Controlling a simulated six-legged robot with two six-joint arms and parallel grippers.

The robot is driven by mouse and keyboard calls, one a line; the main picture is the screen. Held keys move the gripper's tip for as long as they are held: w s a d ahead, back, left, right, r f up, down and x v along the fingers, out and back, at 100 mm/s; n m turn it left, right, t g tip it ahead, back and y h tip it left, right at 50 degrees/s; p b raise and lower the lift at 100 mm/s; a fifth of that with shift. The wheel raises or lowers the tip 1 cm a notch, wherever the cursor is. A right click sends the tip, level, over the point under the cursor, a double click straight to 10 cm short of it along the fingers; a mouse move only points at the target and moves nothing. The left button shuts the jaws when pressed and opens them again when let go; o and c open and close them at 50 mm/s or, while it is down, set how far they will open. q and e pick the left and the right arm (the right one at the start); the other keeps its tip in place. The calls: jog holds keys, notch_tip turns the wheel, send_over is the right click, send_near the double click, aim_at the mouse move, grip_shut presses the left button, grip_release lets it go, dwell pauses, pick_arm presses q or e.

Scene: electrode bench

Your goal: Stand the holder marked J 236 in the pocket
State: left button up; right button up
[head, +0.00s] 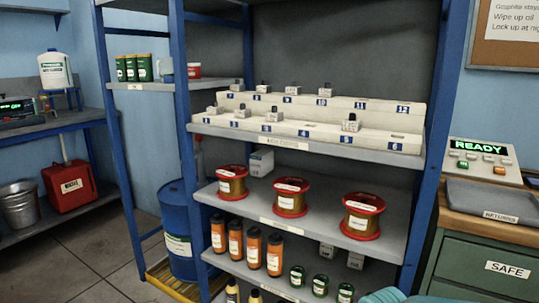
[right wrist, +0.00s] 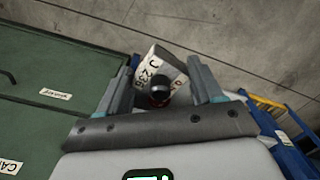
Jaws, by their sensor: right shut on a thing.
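A pale grey block-shaped holder marked J 236 (right wrist: 150,66) is in my right gripper (right wrist: 163,84) in the right wrist view. It is tilted, with its label facing the camera and a dark round knob with a red band at its near end. The fingers are shut on it from both sides. In the head view, a white two-step rack (head: 375,143) on the upper shelf has blue number labels. Several holders stand in it, mostly on the left. Places at the right, near 11 and 12, look empty. My left gripper is not in view.
Blue-posted shelving (head: 433,140) holds the rack. Red spools (head: 290,197) and orange bottles (head: 253,248) stand below it. At the right, a grey tray (head: 490,199) and a panel reading READY (head: 478,146) sit on a green cabinet (head: 480,265). A blue drum (head: 176,225) stands at left.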

dwell(0.3)
jog(key=r, duration=0.1)
jog(key=w+r, duration=0.1)
jog(key=r, duration=0.3)
jog(key=shift+w+r, duration=0.25)
jog(key=shift+w, duration=0.1)
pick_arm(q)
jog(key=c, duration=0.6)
pick_arm(e)
notch_tip(320, 180, up, 3)
jog(key=shift+w, duration=0.1)
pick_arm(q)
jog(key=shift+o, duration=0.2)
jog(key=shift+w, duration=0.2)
pick_arm(e)
jog(key=shift+w+d, duration=0.1)
